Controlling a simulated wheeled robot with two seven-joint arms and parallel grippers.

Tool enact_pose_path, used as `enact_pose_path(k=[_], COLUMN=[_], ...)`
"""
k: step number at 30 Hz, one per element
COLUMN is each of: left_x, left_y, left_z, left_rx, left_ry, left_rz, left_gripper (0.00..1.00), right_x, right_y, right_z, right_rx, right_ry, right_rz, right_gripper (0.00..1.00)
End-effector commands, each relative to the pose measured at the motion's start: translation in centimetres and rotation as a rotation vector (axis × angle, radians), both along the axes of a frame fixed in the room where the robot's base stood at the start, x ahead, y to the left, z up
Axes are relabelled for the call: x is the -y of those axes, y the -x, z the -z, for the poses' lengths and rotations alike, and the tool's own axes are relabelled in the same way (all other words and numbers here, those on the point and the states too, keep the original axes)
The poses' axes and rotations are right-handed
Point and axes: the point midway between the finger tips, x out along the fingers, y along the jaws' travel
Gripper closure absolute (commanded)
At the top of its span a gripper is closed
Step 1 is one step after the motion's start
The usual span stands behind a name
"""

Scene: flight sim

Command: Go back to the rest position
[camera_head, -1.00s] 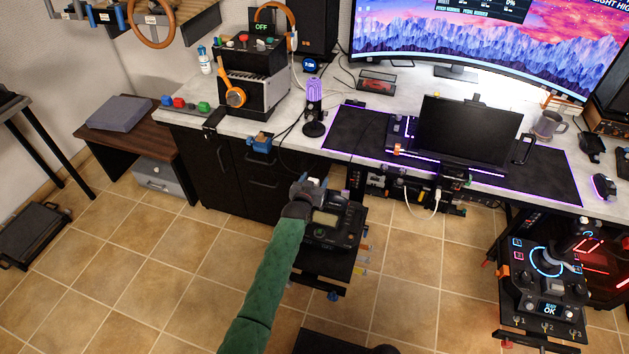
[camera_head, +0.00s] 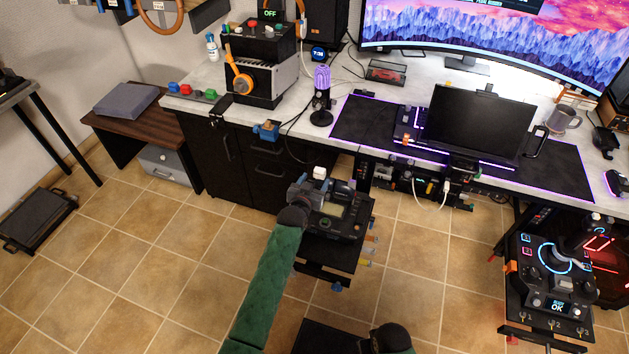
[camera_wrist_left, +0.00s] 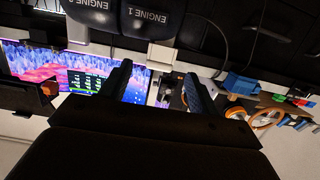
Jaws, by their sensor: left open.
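My left gripper (camera_head: 318,184) is at the end of the green-sleeved arm, at the throttle console (camera_head: 350,228) in front of the desk. In the left wrist view, the two dark fingers (camera_wrist_left: 160,88) are spread apart with nothing held between them. Dark lever handles (camera_wrist_left: 90,14) marked ENGINE 1 show close by at the top of that view. I cannot tell whether the gripper touches them. The gripper and forearm hide part of the console in the head view. My right gripper does not show.
The desk (camera_head: 300,125) carries a laptop-like screen (camera_head: 480,122), a purple microphone (camera_head: 321,95) and a large curved monitor (camera_head: 500,40). A second lit console (camera_head: 550,280) stands at the lower right. Tiled floor (camera_head: 170,270) is clear to the left of my arm.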

Motion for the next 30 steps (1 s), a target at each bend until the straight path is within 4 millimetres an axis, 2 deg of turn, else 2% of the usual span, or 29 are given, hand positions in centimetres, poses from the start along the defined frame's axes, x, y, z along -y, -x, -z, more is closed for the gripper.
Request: enact_pose_path(k=[8,17,25,29,30], left_x=[0.0,0.2,-1.9,-3.8,-4.5], left_y=[0.0,1.6,4.3,7.6,9.1], left_z=[0.0,3.3,2.6,3.4,3.8], left_rx=[-0.002,-0.248,-0.489,-0.611,-0.652], left_ry=[0.007,-0.017,-0.071,-0.103,-0.113], left_rz=[-0.001,0.018,0.004,-0.015,-0.023], left_gripper=[0.39,0.39,0.39,0.39,0.39], right_x=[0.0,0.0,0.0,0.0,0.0], right_y=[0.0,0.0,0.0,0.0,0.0], right_z=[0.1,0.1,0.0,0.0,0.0], right_rx=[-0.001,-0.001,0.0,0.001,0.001], right_ry=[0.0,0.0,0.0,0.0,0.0], right_rz=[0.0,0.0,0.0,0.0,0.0], right_gripper=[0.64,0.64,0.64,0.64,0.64])
